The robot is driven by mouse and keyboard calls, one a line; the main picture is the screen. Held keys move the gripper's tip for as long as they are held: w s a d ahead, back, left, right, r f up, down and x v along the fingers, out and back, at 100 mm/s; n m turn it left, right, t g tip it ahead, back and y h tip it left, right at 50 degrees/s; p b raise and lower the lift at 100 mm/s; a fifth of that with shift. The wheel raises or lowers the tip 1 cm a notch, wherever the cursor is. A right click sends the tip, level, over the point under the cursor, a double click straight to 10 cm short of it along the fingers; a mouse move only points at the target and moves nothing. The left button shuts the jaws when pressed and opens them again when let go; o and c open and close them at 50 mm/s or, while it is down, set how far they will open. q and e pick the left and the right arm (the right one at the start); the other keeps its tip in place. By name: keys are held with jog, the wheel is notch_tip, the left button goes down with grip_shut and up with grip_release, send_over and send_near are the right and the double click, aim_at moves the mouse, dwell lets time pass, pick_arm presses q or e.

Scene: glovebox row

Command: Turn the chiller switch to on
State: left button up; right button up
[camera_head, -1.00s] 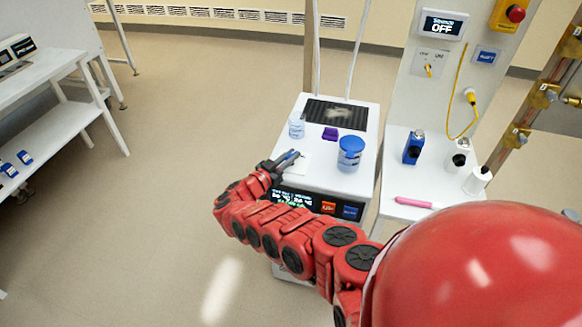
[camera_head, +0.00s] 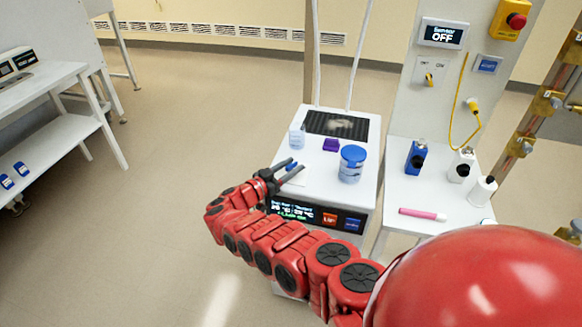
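A small yellow switch (camera_head: 429,79) sits on a white plate with OFF/ON-style lettering on the upright white panel at the right. Above it a dark display (camera_head: 443,33) reads OFF; its upper word is hard to read, so I cannot confirm that this is the chiller switch. My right gripper (camera_head: 293,169) is over the front left of a white bench unit (camera_head: 330,198), well left of and below the switch. Its two fingers are apart with nothing seen between them. My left gripper is not in view.
On the unit are a blue-lidded jar (camera_head: 351,164), a clear beaker (camera_head: 297,136) and a purple block (camera_head: 331,145). A side table holds a blue bottle (camera_head: 416,157), white bottles and a pink tube (camera_head: 422,214). A yellow cable (camera_head: 457,110) and red emergency button (camera_head: 516,20) are on the panel.

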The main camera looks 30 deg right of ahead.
jog(key=shift+a, duration=0.15)
jog(key=s+a+b, duration=0.2)
jog(key=s+a, duration=0.1)
jog(key=a, duration=1.4)
jog(key=shift+b, duration=0.35)
